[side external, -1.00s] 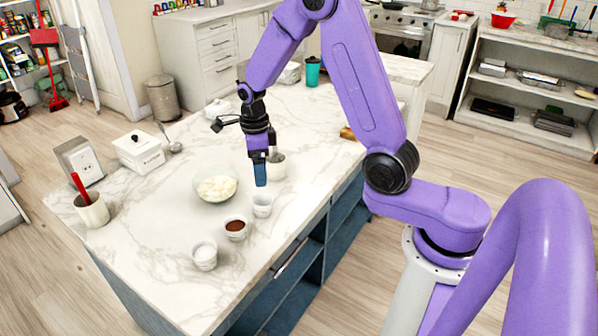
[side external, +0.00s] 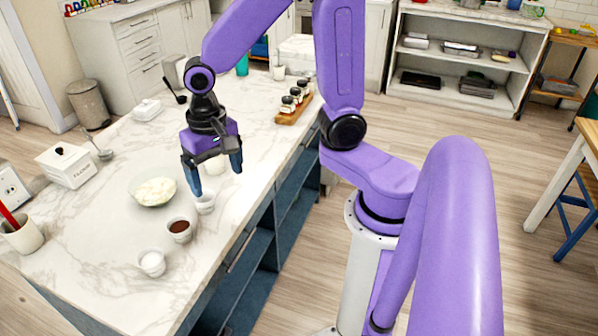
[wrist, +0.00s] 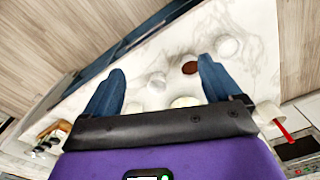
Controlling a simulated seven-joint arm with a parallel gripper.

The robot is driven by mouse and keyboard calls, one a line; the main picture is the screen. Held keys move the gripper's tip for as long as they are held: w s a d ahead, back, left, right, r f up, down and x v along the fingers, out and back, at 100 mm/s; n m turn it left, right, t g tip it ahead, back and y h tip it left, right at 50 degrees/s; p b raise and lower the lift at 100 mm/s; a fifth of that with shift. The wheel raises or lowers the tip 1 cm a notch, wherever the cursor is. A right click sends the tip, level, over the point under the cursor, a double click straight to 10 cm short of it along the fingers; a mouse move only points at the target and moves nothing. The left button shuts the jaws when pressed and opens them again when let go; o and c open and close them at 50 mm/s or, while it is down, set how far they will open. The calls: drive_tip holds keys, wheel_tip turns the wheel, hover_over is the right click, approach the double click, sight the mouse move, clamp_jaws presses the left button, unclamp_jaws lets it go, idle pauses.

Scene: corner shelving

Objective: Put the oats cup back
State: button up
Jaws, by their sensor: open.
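Several small white cups stand on the marble island. One holds something white (side external: 152,263), one something brown (side external: 180,230), and a third pale cup (side external: 205,204) stands just below my gripper's fingers. Another pale cup (side external: 216,167) is partly hidden behind my gripper. None shows a readable label, so I cannot tell which is the oats cup. My gripper (side external: 214,178) is open and empty, fingers down, above the cups. In the wrist view the brown cup (wrist: 190,68) and pale cups (wrist: 228,47) (wrist: 156,82) lie between or beyond the open fingers.
A glass bowl with white contents (side external: 153,189) stands left of the cups. A flour box (side external: 68,165) and a crock with a red handle (side external: 21,234) are farther left. A wooden tray of jars (side external: 294,107) sits at the counter's right edge. Open blue shelves lie below.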

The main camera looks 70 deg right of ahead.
drive_tip(key=s+d+r+n, duration=0.1)
drive_tip(key=s+n, duration=0.7)
drive_tip(key=s+d+r+n, duration=0.1)
drive_tip(key=s+n, duration=0.7)
drive_tip(key=n, duration=0.1)
drive_tip(key=shift+s+d+r, duration=0.15)
drive_tip(key=shift+d+r, duration=0.1)
drive_tip(key=shift+r, duration=0.05)
